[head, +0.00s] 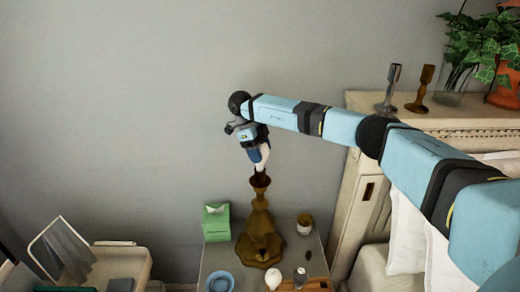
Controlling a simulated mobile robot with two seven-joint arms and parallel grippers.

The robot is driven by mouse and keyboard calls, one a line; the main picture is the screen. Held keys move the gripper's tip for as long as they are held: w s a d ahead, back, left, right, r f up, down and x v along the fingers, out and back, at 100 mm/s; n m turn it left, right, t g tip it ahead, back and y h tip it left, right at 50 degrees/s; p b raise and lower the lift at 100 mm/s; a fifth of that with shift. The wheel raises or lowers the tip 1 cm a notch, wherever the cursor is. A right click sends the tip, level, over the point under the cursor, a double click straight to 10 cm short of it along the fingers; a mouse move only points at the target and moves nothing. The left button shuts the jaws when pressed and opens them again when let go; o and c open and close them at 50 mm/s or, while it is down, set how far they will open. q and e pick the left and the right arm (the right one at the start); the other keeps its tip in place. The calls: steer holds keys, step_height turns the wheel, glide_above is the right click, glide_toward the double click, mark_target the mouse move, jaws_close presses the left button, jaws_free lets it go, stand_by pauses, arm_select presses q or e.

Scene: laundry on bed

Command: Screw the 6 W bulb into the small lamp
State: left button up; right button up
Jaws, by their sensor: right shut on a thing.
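The small lamp (259,225) is a brown-gold stand without a shade. It stands upright on the bedside table (218,259), with its socket (260,179) at the top. My right gripper (260,160) points down just above the socket. It is shut on a small, pale bulb (264,150), mostly hidden by the fingers. I cannot read a wattage on it, and I cannot tell whether its base touches the socket. My left gripper is out of view.
On the table are a green tissue box (216,223), a blue bowl (220,281), a white round object (273,278), a small bottle-like object (300,277) and a jar (305,224). The bed's headboard (357,215) is at the right. A pale tray-like unit (125,262) stands left.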

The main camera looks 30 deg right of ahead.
steer(key=m+y+p, duration=0.1)
steer(key=m, duration=0.2)
steer(key=shift+r+m, duration=0.1)
steer(key=shift+m, duration=0.2)
steer(key=shift+m+y, duration=0.9)
steer(key=shift+m, duration=0.9)
steer(key=shift+m+y, duration=0.3)
steer(key=shift+m, duration=0.5)
steer(key=shift+m+y, duration=0.4)
steer(key=shift+m, duration=0.5)
